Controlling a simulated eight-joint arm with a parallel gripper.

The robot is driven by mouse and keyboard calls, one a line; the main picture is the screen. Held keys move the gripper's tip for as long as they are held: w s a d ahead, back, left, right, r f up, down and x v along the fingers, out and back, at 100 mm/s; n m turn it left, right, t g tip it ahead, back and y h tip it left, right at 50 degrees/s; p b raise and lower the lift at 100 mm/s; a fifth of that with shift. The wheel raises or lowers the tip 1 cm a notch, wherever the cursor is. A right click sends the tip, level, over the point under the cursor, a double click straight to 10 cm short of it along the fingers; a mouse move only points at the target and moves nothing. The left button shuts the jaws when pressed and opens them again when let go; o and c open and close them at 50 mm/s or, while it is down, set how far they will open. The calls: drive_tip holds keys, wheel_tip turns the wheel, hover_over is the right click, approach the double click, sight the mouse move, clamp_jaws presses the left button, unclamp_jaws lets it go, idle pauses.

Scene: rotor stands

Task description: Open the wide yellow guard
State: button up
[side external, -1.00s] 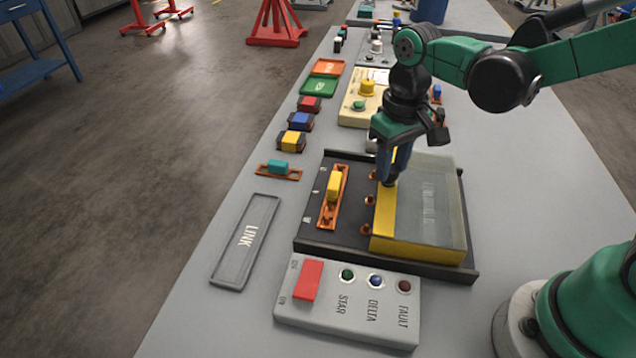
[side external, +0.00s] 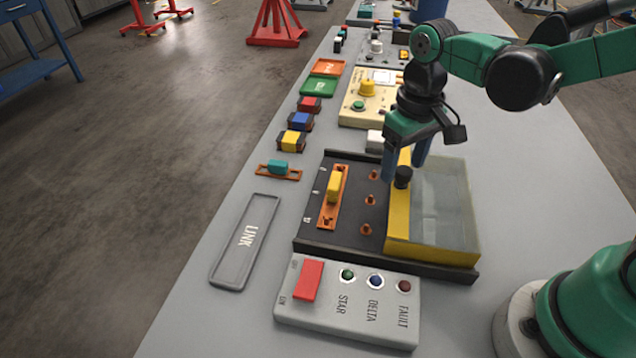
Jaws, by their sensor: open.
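The wide yellow guard (side external: 399,222) is a yellow-edged cover with a clear top, lying over the right part of a dark base plate (side external: 335,243). A black knob (side external: 402,176) stands on its yellow strip. Orange terminals (side external: 370,200) show uncovered just left of the guard. My gripper (side external: 403,170) is open above the far end of the yellow strip, its blue fingers on either side of the knob. I cannot tell whether the fingers touch it.
A grey box (side external: 345,303) with a red switch and several lamps stands in front. An orange link bar with a yellow handle (side external: 333,187) is on the plate's left. A LINK tray (side external: 245,240) lies left. Bare bench lies to the right.

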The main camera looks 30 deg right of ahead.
sight(418, 188)
drive_tip(key=shift+r, duration=2.55)
drive_tip(key=t, duration=0.1)
drive_tip(key=s+d+t, duration=0.1)
drive_tip(key=shift+s+t, duration=0.1)
drive_tip(key=shift+t, duration=0.3)
drive_tip(key=t, duration=0.3)
drive_tip(key=d+t, duration=0.1)
drive_tip(key=shift+s+d+f, duration=0.1)
drive_tip(key=shift+s+f, duration=0.05)
drive_tip(key=shift+s, duration=0.25)
